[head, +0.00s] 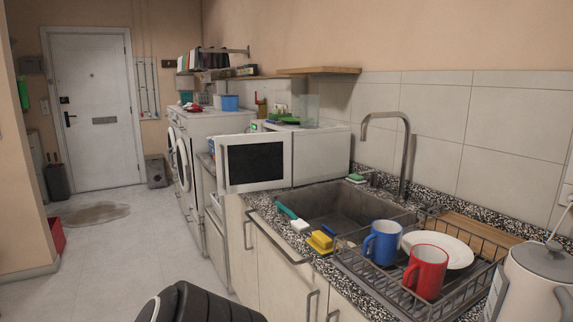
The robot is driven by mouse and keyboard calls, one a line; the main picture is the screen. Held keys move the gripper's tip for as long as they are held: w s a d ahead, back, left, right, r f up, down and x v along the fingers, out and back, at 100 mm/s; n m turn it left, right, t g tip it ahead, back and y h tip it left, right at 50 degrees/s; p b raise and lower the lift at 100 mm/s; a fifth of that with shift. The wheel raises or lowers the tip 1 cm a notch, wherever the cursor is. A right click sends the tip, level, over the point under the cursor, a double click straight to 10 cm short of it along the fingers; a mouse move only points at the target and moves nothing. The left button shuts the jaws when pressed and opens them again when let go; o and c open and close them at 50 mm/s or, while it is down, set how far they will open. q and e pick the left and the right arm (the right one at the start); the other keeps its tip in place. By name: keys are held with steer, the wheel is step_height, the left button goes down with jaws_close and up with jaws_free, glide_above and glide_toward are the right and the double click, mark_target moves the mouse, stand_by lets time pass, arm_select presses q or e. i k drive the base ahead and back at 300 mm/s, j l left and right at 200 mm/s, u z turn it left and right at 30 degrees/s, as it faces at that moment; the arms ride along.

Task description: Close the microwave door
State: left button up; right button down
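The white microwave (322,153) stands on the counter past the sink, in the middle of the head view. Its door (228,187) stands open, swung out to the left of the body, with its dark window (256,163) facing me. A light handle (221,165) runs upright along the door's left edge. The inside of the microwave is hidden from this angle. Neither of my grippers is in view.
A sink (335,207) with a tall faucet (404,155) lies nearer. A dish rack (455,285) holds a blue mug (383,243), a red mug (427,270) and a plate (440,247). A kettle (535,285) stands at right.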

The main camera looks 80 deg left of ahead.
mark_target(245, 163)
steer(key=u, duration=2.45)
